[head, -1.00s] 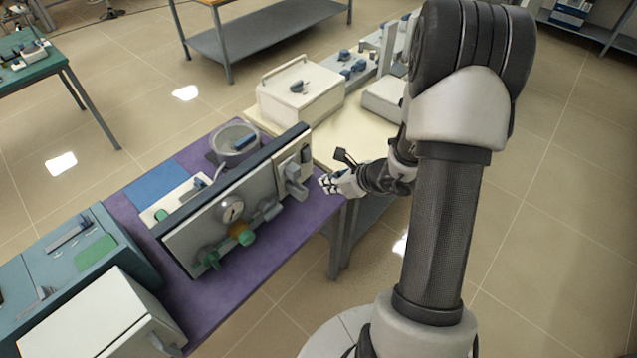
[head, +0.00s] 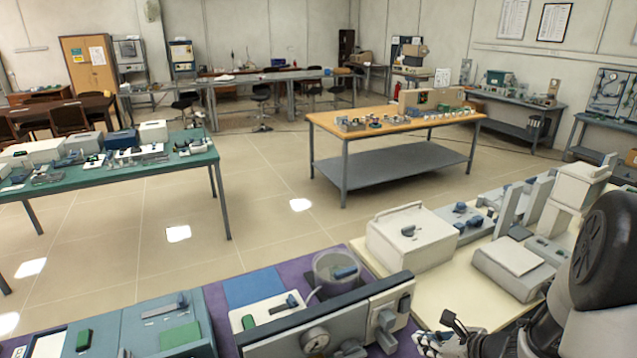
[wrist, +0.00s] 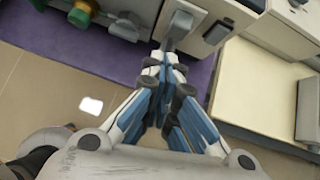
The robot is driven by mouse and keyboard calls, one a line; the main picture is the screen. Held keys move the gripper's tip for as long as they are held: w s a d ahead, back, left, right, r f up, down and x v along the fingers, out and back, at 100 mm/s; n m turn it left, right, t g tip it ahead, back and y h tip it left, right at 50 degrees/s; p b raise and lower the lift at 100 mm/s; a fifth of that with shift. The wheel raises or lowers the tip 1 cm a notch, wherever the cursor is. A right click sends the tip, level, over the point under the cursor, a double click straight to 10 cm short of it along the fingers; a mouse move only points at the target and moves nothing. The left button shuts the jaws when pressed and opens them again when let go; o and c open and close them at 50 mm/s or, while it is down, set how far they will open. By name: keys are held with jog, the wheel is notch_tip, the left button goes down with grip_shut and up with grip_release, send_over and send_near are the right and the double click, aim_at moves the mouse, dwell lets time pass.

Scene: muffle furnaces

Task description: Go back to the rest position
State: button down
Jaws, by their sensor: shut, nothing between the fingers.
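My gripper (head: 450,342) is at the bottom edge of the head view, just right of the panel's right end. In the wrist view my gripper (wrist: 167,68) has its white and blue fingers drawn together, shut and empty. Its fingertips are close to a grey lever handle (wrist: 181,27) on the panel front. I cannot tell whether they touch it. The same handle (head: 386,330) shows in the head view on the upright grey panel (head: 283,350). The lower part of my arm is cut off by the frame edge.
The panel stands on a purple-topped bench (head: 217,312). A cream bench (head: 430,290) with a white box (head: 410,240) and a low white device (head: 520,262) adjoins it on the right. A wooden-topped table (head: 390,124) and a green table (head: 100,178) stand beyond open tiled floor.

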jog(key=s+a+r+n+g+y+b, duration=0.1)
jog(key=s+a+r+n+g, duration=0.15)
jog(key=a+r+n, duration=0.45)
jog(key=s+a+r+n+g+y+b, duration=0.1)
jog(key=s+a+r+n, duration=0.3)
jog(key=a+n, duration=0.4)
jog(key=s+r+n+h+b, duration=0.1)
jog(key=s+r+n+h, duration=0.1)
jog(key=s+n, duration=0.5)
jog(key=s+r+n+h, duration=0.3)
jog(key=s+n, duration=0.5)
jog(key=shift+s+d+r+h+b, duration=0.2)
jog(key=shift+s+h+b, duration=0.15)
jog(key=shift+h, duration=0.05)
jog(key=shift+w, duration=0.15)
